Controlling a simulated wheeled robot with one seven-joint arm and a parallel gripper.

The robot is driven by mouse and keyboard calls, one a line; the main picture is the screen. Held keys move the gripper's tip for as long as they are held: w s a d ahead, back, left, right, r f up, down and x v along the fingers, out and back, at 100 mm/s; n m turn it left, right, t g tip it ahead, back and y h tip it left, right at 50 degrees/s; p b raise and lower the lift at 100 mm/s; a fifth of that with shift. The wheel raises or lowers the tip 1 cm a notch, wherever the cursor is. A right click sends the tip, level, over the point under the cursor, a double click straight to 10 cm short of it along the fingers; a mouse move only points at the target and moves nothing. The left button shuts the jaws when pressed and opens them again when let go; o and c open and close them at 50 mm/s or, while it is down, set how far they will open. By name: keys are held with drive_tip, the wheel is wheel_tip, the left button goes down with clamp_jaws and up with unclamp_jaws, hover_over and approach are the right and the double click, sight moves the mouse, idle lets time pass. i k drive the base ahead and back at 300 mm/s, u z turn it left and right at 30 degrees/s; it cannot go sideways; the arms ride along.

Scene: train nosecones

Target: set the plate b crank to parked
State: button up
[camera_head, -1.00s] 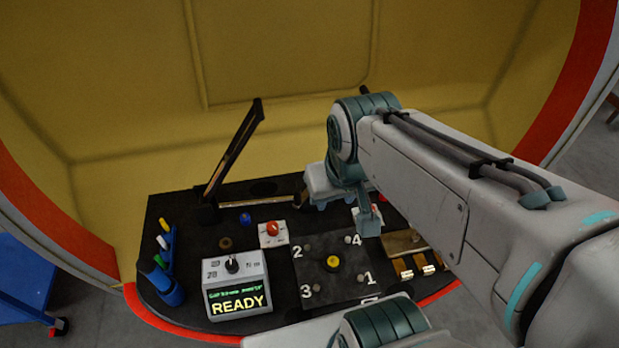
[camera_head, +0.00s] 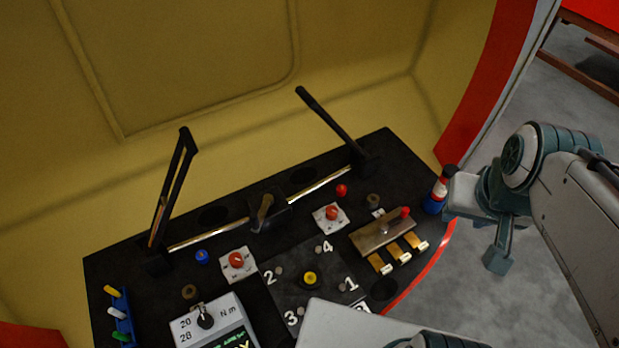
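A brass plate (camera_head: 364,238) lies at the right of the black console, with a crank (camera_head: 394,222) on it. The crank's red knob (camera_head: 405,212) points up and right. Two white plates with red knobs, a left one (camera_head: 238,263) and a right one (camera_head: 331,216), also sit on the console. I cannot read which plate is marked B. My gripper (camera_head: 480,222) is off the console's right edge, beside a red, white and blue bottle-like object, apart from the brass plate. Its fingers are not clear enough to tell whether they are open, and I see nothing held.
Two black arms, left (camera_head: 172,190) and right (camera_head: 328,120), rise from the console back, with a rail between them. A dark plate (camera_head: 302,262) with a yellow knob and numbers is in the middle. The torque meter (camera_head: 210,325) stands front left. Open floor (camera_head: 450,290) lies right.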

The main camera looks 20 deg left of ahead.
sight(257, 221)
drive_tip(key=z, duration=1.55)
drive_tip(key=k, duration=2)
drive_tip(key=u, duration=1.5)
drive_tip(key=i, duration=0.4)
drive_tip(key=u, duration=0.1)
